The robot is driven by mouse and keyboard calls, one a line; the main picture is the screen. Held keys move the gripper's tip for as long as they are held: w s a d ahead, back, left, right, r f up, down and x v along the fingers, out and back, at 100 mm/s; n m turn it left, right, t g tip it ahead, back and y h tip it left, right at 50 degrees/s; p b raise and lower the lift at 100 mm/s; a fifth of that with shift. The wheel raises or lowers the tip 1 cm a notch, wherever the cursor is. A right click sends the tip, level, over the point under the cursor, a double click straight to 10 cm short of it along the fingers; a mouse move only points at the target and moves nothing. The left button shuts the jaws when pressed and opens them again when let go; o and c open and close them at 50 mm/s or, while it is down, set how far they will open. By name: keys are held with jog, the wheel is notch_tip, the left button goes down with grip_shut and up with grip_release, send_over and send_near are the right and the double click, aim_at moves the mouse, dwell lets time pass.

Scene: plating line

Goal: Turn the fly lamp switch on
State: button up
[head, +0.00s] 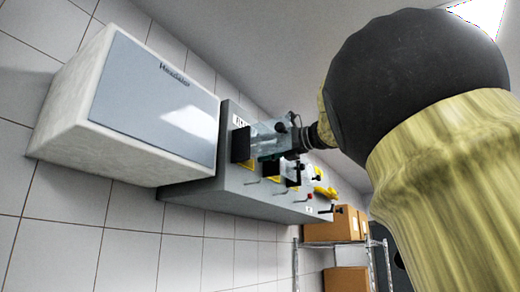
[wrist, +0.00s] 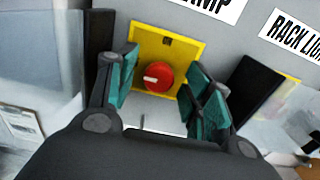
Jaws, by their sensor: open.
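A red round knob (wrist: 158,76) with a white pointer mark sits on a yellow square plate (wrist: 190,48) in the wrist view. The pointer is toward the left. In the head view my gripper (head: 268,157) is at the grey switch panel (head: 228,190), and the knob is hidden there.
A dark plate with a clear cover stands on each side of the knob. A "RACK LIGH…" label (wrist: 299,36) is at the right. A white box (head: 70,120) with a grey front juts out left of the panel. Cardboard boxes (head: 335,228) stand on a wire rack.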

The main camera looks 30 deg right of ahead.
jog(key=c, duration=1)
jog(key=m, duration=0.4)
jog(key=shift+m, duration=0.4)
jog(key=m+p, duration=0.1)
jog(key=m, duration=0.3)
jog(key=shift+d+r+m, duration=0.1)
jog(key=shift+m, duration=0.2)
jog(key=m+p, duration=0.2)
jog(key=m, duration=0.3)
jog(key=shift+m+p, duration=0.75)
jog(key=shift+m, duration=0.95)
